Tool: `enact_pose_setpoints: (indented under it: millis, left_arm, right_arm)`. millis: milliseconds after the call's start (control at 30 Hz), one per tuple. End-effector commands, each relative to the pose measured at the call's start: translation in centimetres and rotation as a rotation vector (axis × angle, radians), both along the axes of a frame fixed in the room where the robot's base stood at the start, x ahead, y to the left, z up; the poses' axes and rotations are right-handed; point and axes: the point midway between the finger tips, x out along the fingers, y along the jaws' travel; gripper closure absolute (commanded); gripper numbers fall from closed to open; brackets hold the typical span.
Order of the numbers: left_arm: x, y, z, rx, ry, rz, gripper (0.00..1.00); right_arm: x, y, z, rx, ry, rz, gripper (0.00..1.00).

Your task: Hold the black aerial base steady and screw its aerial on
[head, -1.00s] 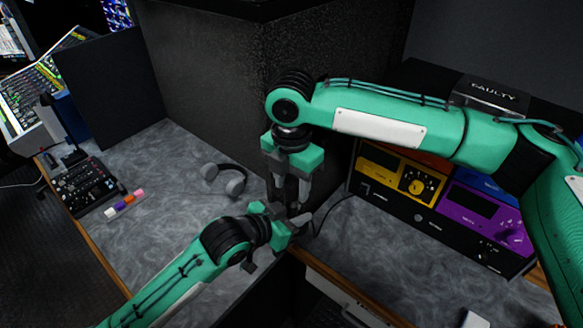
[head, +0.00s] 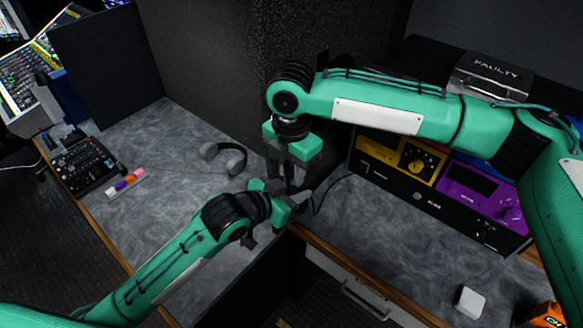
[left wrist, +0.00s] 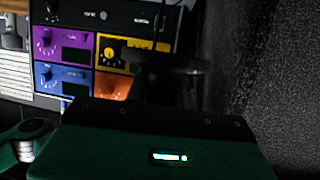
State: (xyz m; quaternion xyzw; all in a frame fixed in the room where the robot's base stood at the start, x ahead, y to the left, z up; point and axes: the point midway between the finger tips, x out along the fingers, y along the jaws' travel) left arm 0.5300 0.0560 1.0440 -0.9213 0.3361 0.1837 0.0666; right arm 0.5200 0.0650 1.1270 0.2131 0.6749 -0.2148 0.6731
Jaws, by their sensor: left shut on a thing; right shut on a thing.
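My left gripper (head: 290,203) reaches in from the lower left and is shut at the table's inner corner. The black aerial base (left wrist: 185,72) appears in the left wrist view as a dark, blurred, disc-like shape at the gripper's tip. In the head view the fingers mostly hide it. My right gripper (head: 292,178) points down directly above the left one and is shut on a thin dark thing, likely the aerial. The fingers cover most of it, and I cannot tell whether it touches the base.
A black cable (head: 316,205) runs right from the grippers. A rack with yellow (head: 400,160) and purple (head: 482,195) panels stands right. Grey headphones (head: 224,158), coloured blocks (head: 126,183) and a black mixer (head: 85,165) lie left. A white block (head: 470,303) sits at lower right.

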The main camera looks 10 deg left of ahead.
Motion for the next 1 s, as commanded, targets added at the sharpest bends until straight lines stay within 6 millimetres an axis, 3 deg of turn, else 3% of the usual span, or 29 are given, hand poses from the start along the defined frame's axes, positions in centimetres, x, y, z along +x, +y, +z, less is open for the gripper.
enact_pose_setpoints:
  millis: [333,733,767,800,867,1000]
  left_arm:
    - [-0.04,-0.07,0.11,-0.002,-0.003,-0.001,1.0]
    - [-0.06,-0.11,0.11,-0.002,-0.002,-0.002,1.0]
    - [-0.06,-0.11,0.11,-0.002,-0.002,-0.002,1.0]
    - [-0.07,-0.1,0.11,-0.002,-0.002,-0.002,1.0]
    - [-0.05,-0.09,0.11,-0.002,-0.002,-0.002,1.0]
    - [-0.03,-0.06,0.11,-0.002,-0.003,-0.001,1.0]
  right_arm:
    - [-0.02,0.09,-0.03,0.001,0.0,-0.432,0.99]
    - [0.01,0.08,0.01,0.001,0.0,-0.5,0.99]
    - [0.01,0.08,0.02,0.001,0.0,-0.5,0.68]
    - [0.01,0.08,0.02,0.001,0.0,-0.5,0.6]
    - [0.01,0.07,0.01,0.001,0.0,-0.5,0.5]
    - [0.01,0.05,0.01,0.0,-0.001,-0.499,0.5]
